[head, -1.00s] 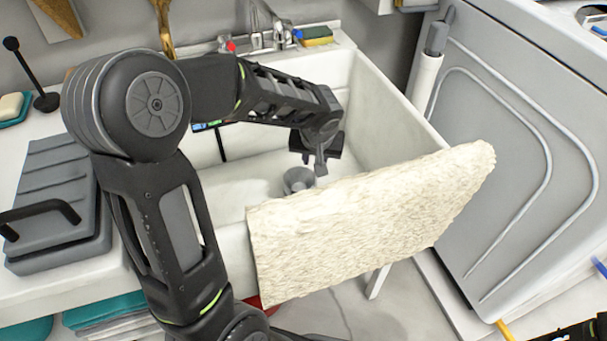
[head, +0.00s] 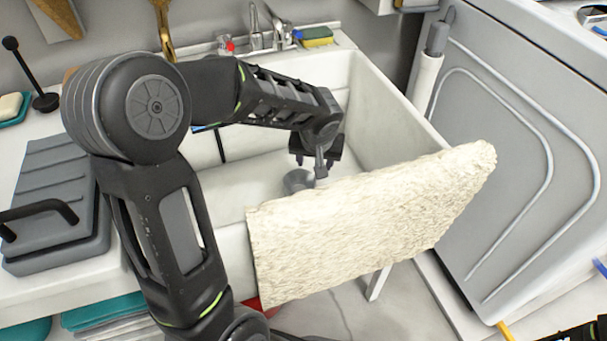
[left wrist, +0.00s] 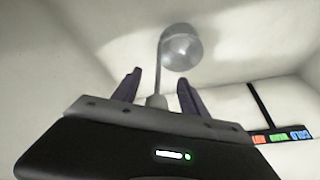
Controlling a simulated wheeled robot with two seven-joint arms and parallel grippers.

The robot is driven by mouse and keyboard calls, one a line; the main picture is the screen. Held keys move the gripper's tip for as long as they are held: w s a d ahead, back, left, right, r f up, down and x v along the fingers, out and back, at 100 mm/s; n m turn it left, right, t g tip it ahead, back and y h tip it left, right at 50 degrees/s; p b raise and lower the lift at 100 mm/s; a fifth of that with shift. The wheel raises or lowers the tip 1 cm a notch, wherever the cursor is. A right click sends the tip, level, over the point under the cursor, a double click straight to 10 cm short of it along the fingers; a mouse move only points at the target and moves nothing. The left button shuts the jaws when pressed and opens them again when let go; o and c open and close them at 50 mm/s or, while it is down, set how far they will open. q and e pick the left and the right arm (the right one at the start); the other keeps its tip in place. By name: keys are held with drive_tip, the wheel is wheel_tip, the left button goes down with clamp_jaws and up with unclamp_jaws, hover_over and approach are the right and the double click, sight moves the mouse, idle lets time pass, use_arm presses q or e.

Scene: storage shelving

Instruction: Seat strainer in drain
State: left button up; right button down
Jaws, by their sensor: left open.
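In the head view a grey round metal piece (head: 298,181) sits low in the white sink (head: 385,105), partly hidden by the towel and my gripper. I cannot tell there whether it is the strainer, the drain or both. My left gripper (head: 318,166) is just above and to the right of it in the picture, pointing down. In the left wrist view a round grey metal cup or disc (left wrist: 182,48) with a thin stem lies beyond the fingers. The stem runs down to between my open left fingers (left wrist: 160,88). Contact with the fingers cannot be told.
A cream towel (head: 370,220) hangs over the sink's front edge. Faucet taps (head: 257,35) and a sponge (head: 318,38) are at the back. A grey lidded box (head: 50,200) stands on the left counter, and a grey appliance (head: 510,150) is on the right.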

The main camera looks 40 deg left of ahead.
use_arm(q)
drive_tip(key=p+v, duration=0.2)
drive_tip(key=v, duration=0.5)
drive_tip(key=shift+r, duration=0.4)
drive_tip(key=shift+s+d, duration=0.1)
